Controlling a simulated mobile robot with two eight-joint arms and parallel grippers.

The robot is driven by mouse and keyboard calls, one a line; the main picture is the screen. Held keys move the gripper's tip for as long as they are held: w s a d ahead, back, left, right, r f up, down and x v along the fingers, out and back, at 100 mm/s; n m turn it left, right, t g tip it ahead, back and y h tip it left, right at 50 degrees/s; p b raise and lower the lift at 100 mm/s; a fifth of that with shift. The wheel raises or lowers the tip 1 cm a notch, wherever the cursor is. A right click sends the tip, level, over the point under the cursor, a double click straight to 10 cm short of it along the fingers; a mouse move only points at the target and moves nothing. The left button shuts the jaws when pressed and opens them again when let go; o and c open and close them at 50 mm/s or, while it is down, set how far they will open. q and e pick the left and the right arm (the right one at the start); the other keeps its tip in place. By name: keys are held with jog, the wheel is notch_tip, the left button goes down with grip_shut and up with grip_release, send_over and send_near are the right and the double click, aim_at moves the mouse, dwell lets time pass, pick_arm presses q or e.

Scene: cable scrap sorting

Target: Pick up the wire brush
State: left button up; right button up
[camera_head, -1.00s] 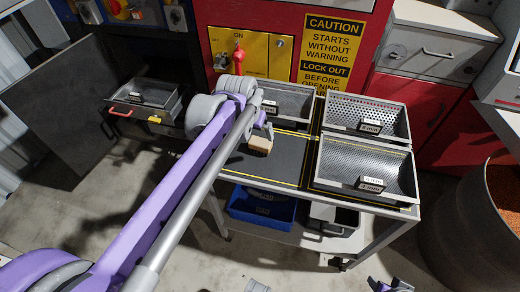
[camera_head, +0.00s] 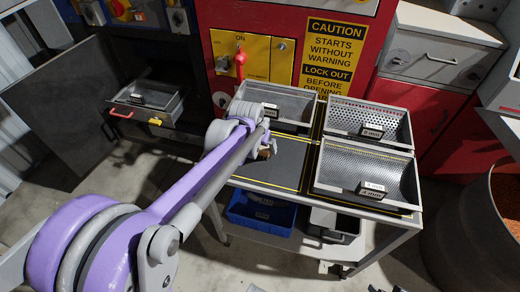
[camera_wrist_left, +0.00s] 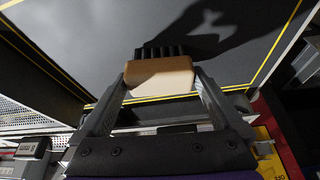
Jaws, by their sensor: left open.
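The wire brush has a tan wooden block (camera_wrist_left: 158,74) with a row of black bristles on its far side. In the left wrist view it lies between the two fingers of my left gripper (camera_wrist_left: 162,84), which is open around it. The fingertips are close to the block's ends; I cannot tell whether they touch it. In the head view the brush (camera_head: 265,153) shows as a small brown patch over the dark mat of the bench, partly hidden by my left gripper (camera_head: 269,145). Only slivers at the bottom edge may belong to my right arm.
A grey tray (camera_head: 279,90) stands behind the brush, with perforated (camera_head: 393,116) and mesh (camera_head: 335,172) trays to the right. A blue bin (camera_head: 235,208) is on the shelf below. A red cabinet with a yellow switch panel (camera_head: 262,56) rises behind.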

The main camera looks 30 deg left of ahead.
pick_arm(q)
jog(key=c, duration=1.1)
jog(key=shift+r, duration=0.15)
notch_tip(320, 180, up, 10)
jog(key=shift+f+p, duration=0.1)
jog(key=shift+p, duration=0.7)
